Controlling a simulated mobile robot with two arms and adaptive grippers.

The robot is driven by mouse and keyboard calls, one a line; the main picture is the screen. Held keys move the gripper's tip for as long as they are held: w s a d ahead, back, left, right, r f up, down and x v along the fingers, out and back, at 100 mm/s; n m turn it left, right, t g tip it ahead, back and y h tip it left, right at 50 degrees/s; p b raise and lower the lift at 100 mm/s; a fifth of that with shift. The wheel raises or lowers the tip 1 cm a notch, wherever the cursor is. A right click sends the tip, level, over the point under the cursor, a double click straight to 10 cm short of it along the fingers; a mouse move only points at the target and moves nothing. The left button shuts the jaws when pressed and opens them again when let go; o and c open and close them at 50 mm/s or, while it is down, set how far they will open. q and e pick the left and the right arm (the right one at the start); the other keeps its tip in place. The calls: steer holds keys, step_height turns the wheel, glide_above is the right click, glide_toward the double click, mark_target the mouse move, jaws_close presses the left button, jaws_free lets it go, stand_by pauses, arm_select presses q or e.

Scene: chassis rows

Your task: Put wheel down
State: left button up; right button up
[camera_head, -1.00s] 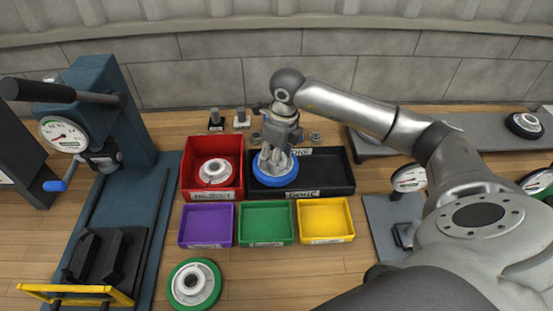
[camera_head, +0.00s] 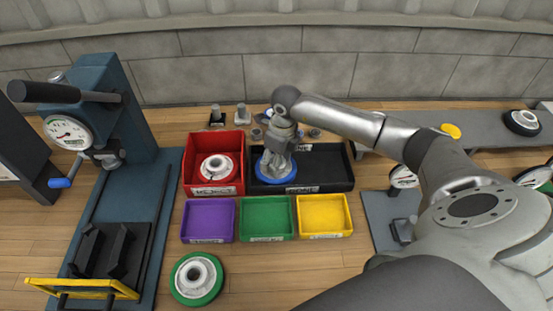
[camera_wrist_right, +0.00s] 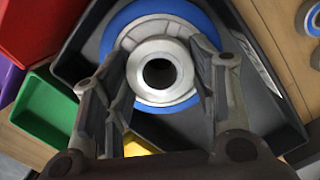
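A wheel with a blue rim and a grey metal hub (camera_head: 264,181) is in the left part of the black tray labelled DONE (camera_head: 330,182). My right gripper (camera_head: 275,170) comes down over it from above. In the right wrist view the fingers of my right gripper (camera_wrist_right: 163,62) stand on both sides of the wheel's hub (camera_wrist_right: 159,96) and appear closed against it. The wheel lies roughly flat inside the tray walls; whether it rests fully on the floor I cannot tell. My left gripper is not in view.
A red bin (camera_head: 197,144) with a pale wheel (camera_head: 216,168) stands left of the tray. Purple (camera_head: 208,222), green (camera_head: 266,219) and yellow (camera_head: 323,217) bins stand in front. A green-rimmed wheel (camera_head: 197,278) lies nearby. A blue press (camera_head: 130,115) stands left.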

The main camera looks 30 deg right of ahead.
mark_target(281, 164)
steer(key=o, duration=0.4)
steer(key=shift+r, duration=0.15)
steer(key=r, duration=0.4)
steer(key=s+r+b, duration=0.1)
steer(key=r, duration=0.3)
steer(key=r+b, duration=0.1)
steer(key=r, duration=0.3)
steer(key=shift+s+d, duration=0.15)
steer(key=shift+d, duration=0.15)
